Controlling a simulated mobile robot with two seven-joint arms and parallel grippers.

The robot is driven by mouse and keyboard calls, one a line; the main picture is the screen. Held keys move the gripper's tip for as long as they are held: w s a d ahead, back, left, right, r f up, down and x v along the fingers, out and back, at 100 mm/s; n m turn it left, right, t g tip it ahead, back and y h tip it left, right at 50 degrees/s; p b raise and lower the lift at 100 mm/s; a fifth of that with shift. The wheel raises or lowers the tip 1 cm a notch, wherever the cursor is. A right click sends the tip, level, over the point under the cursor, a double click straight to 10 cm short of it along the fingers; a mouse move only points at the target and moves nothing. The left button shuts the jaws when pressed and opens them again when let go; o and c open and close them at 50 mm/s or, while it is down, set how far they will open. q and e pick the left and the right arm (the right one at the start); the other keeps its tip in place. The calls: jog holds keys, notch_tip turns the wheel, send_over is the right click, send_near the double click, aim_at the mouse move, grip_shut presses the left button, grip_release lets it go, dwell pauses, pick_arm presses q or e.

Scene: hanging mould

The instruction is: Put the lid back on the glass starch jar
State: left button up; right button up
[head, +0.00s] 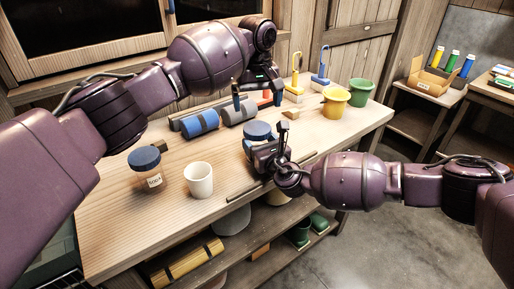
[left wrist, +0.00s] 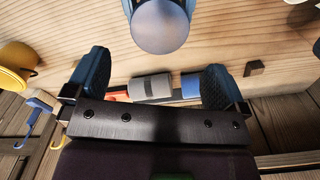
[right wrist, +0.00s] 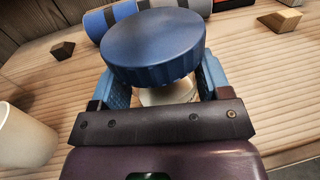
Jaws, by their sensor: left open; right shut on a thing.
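A jar (right wrist: 168,94) with pale contents stands between the fingers of my right gripper (head: 268,144), which is shut on it. A ribbed blue lid (right wrist: 152,45) covers its top; it also shows in the head view (head: 257,130) and the left wrist view (left wrist: 163,26). I cannot tell whether the lid is fully seated, and no label shows on this jar. My left gripper (head: 257,94) is open and empty, above the table behind the jar. Another blue-lidded jar (head: 152,179), with a label too small to read surely, stands at the left.
A white cup (head: 199,180) stands between the two jars. Blue (head: 199,123) and grey (head: 239,112) rolls lie behind. Yellow (head: 335,103) and green (head: 361,92) pots stand at the right of the table. A thin bar (head: 245,190) lies by the front edge.

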aim_at(257, 128)
dwell(0.5)
pick_arm(q)
jog(key=shift+f, duration=4)
jog(key=shift+c, duration=0.3)
